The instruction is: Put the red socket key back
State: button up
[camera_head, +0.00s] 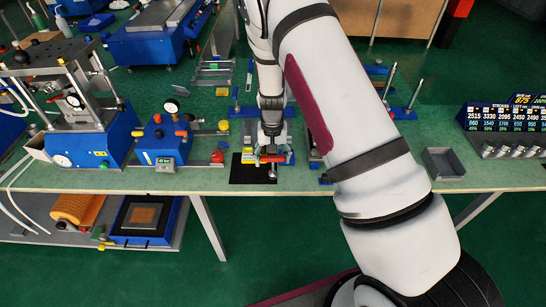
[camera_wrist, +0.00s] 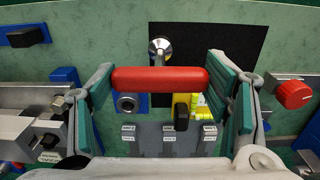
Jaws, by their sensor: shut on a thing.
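The red socket key shows as a red bar handle (camera_wrist: 160,79) lying crosswise between my fingers in the wrist view. A round silver metal piece (camera_wrist: 160,47) shows just beyond it; I cannot tell how much of the key that is. My gripper (camera_wrist: 161,84) is shut on the ends of the handle, with one green-padded finger at each side. In the head view my gripper (camera_head: 271,156) is low over the bench, near the right side of a black mat (camera_head: 240,171). Whether the key touches anything below is hidden.
A blue block with a round hole (camera_wrist: 128,104) and a yellow part (camera_wrist: 190,100) lie close under the handle. A red knob (camera_wrist: 293,94) is at right. In the head view, a blue box (camera_head: 165,140) stands left, and a grey open tray (camera_head: 443,163) right.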

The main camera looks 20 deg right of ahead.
jog(key=o, duration=1.2)
jog(key=shift+f, duration=0.1)
jog(key=s+r+t+b, duration=0.1)
jog(key=s+r, duration=0.1)
jog(key=r, duration=1)
jog(key=s+r, duration=0.3)
jog(key=r, duration=0.9)
jog(key=s+r+n+t, duration=0.1)
jog(key=s+r, duration=0.4)
jog(key=s, duration=0.3)
jog(key=s+r+n+t, duration=0.1)
jog(key=s+r+t, duration=0.1)
jog(key=s+r, duration=0.3)
jog(key=s+r+n+t, duration=0.1)
jog(key=s+r, duration=0.3)
jog(key=s, duration=0.6)
jog(key=shift+s+r+n+t, duration=0.3)
jog(key=shift+r, duration=0.1)
